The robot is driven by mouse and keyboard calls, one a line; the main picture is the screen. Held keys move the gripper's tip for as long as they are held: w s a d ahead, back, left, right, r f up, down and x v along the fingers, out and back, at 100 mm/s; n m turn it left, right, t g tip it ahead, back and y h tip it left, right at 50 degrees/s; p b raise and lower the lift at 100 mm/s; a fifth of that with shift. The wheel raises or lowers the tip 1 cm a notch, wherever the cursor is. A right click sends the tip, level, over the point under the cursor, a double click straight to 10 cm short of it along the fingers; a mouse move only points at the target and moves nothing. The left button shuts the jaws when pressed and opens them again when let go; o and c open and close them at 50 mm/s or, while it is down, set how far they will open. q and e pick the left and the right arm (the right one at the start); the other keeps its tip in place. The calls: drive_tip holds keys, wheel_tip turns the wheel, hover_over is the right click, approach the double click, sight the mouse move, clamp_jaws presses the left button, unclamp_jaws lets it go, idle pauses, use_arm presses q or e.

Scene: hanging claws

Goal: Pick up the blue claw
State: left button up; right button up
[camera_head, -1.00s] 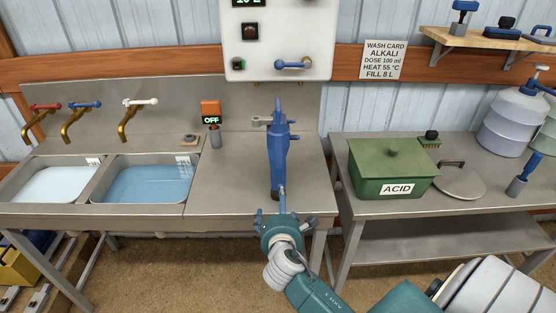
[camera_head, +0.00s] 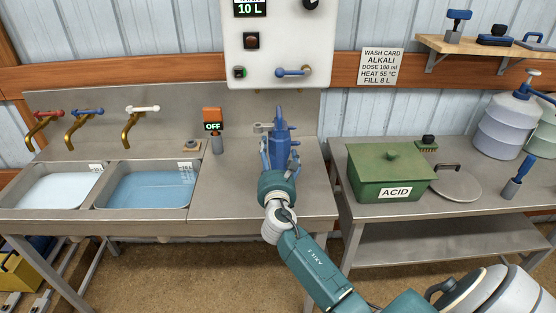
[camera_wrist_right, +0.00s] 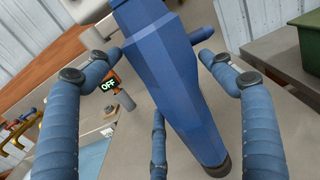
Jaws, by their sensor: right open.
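The blue claw (camera_head: 279,145) stands upright on the steel counter, in the middle of the head view. In the right wrist view the blue claw (camera_wrist_right: 170,80) fills the middle, its faceted body running down to a dark round end. My right gripper (camera_head: 279,157) is open, its blue fingers spread around the near side of the claw. In the right wrist view the fingers of my right gripper (camera_wrist_right: 160,100) stand to the left, right and below the claw, with gaps visible at both sides. The claw's lower part is hidden by my gripper in the head view. My left gripper is not in view.
Two filled sinks (camera_head: 150,188) are at left, with taps above. An orange OFF switch post (camera_head: 212,120) stands left of the claw. A control panel (camera_head: 277,45) hangs behind. A green ACID box (camera_head: 392,172) sits on the right bench.

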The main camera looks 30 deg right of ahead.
drive_tip(key=x, duration=0.4)
drive_tip(key=shift+s+f, duration=0.1)
drive_tip(key=shift+s, duration=0.1)
drive_tip(key=shift+c, duration=0.3)
drive_tip(key=c, duration=1.6)
drive_tip(key=shift+r, duration=0.2)
drive_tip(key=shift+c, duration=0.3)
